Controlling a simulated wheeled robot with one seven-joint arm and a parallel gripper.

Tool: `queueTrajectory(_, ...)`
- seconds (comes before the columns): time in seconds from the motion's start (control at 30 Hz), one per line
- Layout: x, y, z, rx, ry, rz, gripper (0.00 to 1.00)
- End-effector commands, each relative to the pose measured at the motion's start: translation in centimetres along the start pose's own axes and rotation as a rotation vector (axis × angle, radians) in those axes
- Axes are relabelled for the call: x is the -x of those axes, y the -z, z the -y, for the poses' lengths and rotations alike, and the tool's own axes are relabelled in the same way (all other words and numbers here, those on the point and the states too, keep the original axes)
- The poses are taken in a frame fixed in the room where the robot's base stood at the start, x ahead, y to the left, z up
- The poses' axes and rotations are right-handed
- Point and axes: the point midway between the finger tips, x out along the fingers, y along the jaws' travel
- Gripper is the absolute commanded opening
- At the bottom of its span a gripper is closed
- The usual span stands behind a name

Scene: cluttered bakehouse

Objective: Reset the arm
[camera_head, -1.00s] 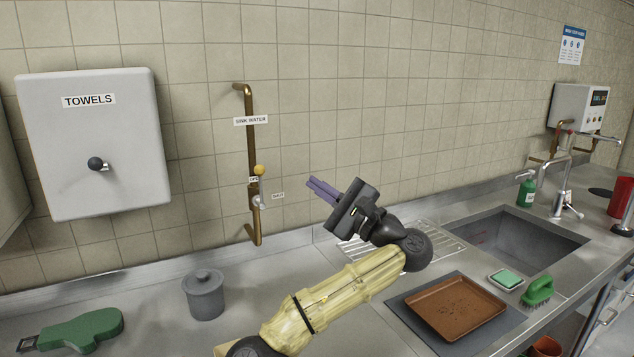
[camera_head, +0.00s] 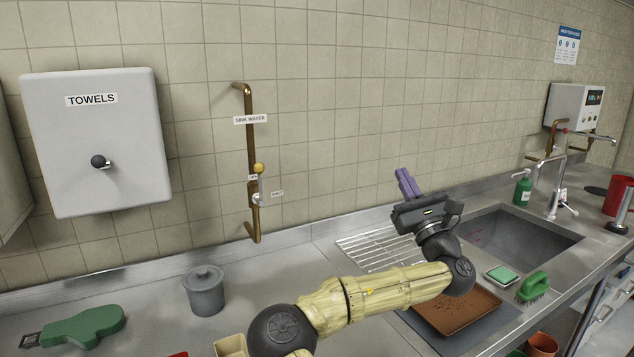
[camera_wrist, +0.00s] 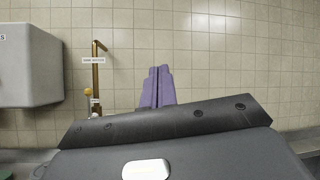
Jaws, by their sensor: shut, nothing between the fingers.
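My gripper (camera_head: 407,183) has purple fingers that are closed together with nothing between them. In the head view it is raised above the counter, in front of the tiled wall and left of the sink. The fingers point up and slightly left. In the wrist view the closed fingers (camera_wrist: 158,87) stand up in front of the bare tiles. My arm reaches from the lower middle toward the right, over part of the brown tray.
The sink (camera_head: 520,240) lies to the right, with a wire rack (camera_head: 375,250) beside it. A brown tray (camera_head: 480,308), green brush (camera_head: 533,287) and grey lidded pot (camera_head: 204,292) stand on the counter. A brass pipe (camera_head: 250,150) and towel box (camera_head: 130,150) are on the wall.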

Motion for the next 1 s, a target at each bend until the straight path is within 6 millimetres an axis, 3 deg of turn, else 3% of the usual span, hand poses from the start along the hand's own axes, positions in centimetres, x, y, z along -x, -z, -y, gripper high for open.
queueTrajectory(0.03, 1.2, 0.4, 2.9, -0.072, 0.093, -0.003, 0.00)
queueTrajectory(0.2, 6.7, 3.4, 11.4, -0.382, 0.435, 0.000, 0.00)
queueTrajectory(0.33, 12.2, 6.8, 16.1, -0.652, 0.711, 0.025, 0.00)
queueTrajectory(0.47, 18.4, 10.8, 18.4, -0.949, 1.001, 0.075, 0.00)
queueTrajectory(0.57, 22.7, 13.9, 18.0, -1.174, 1.213, 0.116, 0.00)
queueTrajectory(0.67, 26.3, 16.6, 16.1, -1.384, 1.416, 0.160, 0.00)
queueTrajectory(0.83, 30.8, 19.4, 10.3, -1.694, 1.748, 0.219, 0.00)
queueTrajectory(1.0, 33.5, 19.6, 2.7, -1.918, 2.068, 0.249, 0.00)
